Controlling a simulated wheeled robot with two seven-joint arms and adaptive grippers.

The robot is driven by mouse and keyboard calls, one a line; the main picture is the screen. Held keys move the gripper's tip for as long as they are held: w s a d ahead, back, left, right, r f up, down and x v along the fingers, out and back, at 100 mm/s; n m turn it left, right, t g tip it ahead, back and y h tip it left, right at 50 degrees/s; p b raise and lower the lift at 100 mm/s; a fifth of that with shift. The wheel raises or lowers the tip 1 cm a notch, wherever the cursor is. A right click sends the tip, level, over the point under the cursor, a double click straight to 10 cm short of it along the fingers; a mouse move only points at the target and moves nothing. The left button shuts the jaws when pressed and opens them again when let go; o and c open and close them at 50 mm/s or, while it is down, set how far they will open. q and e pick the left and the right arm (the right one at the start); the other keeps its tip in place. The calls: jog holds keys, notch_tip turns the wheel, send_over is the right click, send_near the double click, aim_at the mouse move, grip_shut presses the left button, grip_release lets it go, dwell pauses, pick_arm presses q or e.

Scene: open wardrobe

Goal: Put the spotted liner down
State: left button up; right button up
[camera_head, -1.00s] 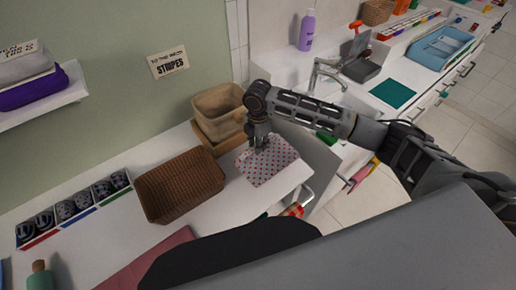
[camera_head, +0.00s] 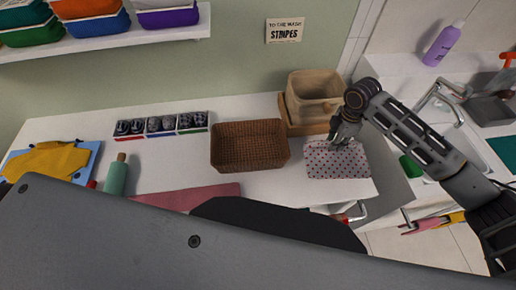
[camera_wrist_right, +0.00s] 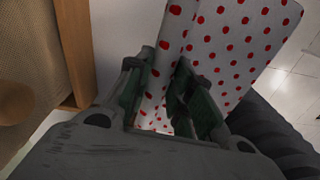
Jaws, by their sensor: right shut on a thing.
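The spotted liner (camera_head: 340,163) is white with red dots and lies flat at the right end of the white counter, in front of the wooden box. In the right wrist view the liner (camera_wrist_right: 235,45) fills the upper middle, with a raised fold between my fingers. My right gripper (camera_head: 340,138) is at the liner's back edge and shut on it; its dark green fingers (camera_wrist_right: 165,100) show on both sides of the fold in the wrist view. My left gripper is not in view.
A brown wicker basket (camera_head: 250,167) stands left of the liner. A beige bin in a wooden box (camera_head: 300,128) stands behind it. The sink (camera_head: 440,130) is at the right.

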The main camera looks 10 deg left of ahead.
aim_at(348, 157)
jog(key=m, duration=0.3)
jog(key=d+m, duration=0.1)
jog(key=m, duration=0.1)
jog(key=shift+s, duration=0.4)
jog(key=m, duration=0.3)
jog(key=s+d+m, duration=0.1)
jog(key=m, duration=0.3)
jog(key=d+m, duration=0.1)
jog(key=m, duration=0.2)
jog(key=shift+s+d+m, duration=0.25)
jog(key=shift+s+m, duration=0.05)
jog(key=shift+s, duration=0.1)
jog(key=shift+s+d+m, duration=0.2)
jog(key=shift+d+m, duration=0.15)
jog(key=shift+m, duration=0.75)
jog(key=shift+s+d+m, duration=0.2)
jog(key=shift+d+m, duration=0.15)
jog(key=shift+m, duration=0.75)
jog(key=shift+d+m, duration=0.1)
jog(key=shift+m, duration=0.2)
jog(key=shift+s+f, duration=0.1)
